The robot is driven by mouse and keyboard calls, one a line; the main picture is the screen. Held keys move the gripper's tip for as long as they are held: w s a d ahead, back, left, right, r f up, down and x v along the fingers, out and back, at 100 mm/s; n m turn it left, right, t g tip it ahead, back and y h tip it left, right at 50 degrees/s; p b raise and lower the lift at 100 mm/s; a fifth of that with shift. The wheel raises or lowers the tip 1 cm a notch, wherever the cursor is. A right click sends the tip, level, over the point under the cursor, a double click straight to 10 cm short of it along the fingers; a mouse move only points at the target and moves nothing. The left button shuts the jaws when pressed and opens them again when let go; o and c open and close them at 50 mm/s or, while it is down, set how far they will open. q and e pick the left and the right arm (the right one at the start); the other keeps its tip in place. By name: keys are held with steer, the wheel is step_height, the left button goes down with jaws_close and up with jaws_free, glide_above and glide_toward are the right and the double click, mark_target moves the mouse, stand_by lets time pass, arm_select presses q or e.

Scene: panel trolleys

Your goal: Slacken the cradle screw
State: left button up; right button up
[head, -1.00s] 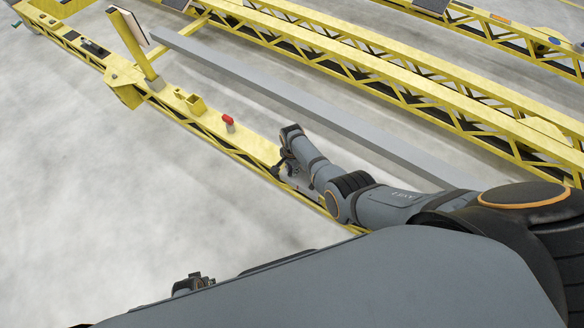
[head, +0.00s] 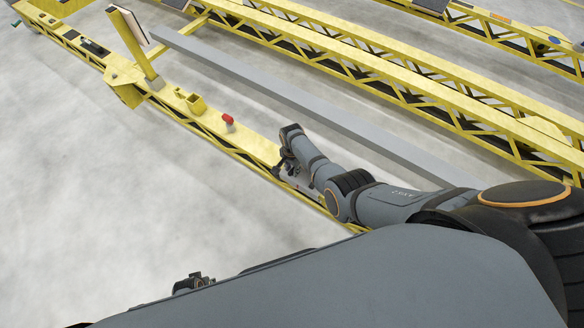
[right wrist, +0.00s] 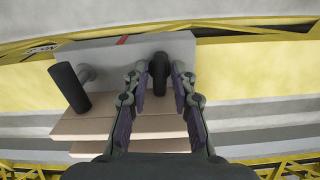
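In the right wrist view a black rounded handle (right wrist: 158,74) stands at a grey block (right wrist: 125,52), between my right gripper's fingers (right wrist: 157,84). The fingers are apart, with a gap visible beside the handle. A second black handle (right wrist: 70,87) on a grey stem sits to the left on the same block. I cannot tell for sure which is the cradle screw. In the head view my right gripper (head: 284,163) is at the near yellow beam, and the handles are hidden there. Part of my left gripper (head: 192,283) shows at the bottom; its fingers are unclear.
Stepped tan boards (right wrist: 120,127) lie below the block. The yellow trolley beam (head: 205,123) carries a red knob (head: 228,121), a yellow bracket (head: 193,103) and an upright post (head: 133,45). A long grey bar (head: 300,98) runs behind. Open floor lies to the left.

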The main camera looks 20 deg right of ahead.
mark_target(292, 170)
steer(key=shift+r, duration=0.1)
step_height(292, 170, up, 12)
stand_by(0.4)
stand_by(0.4)
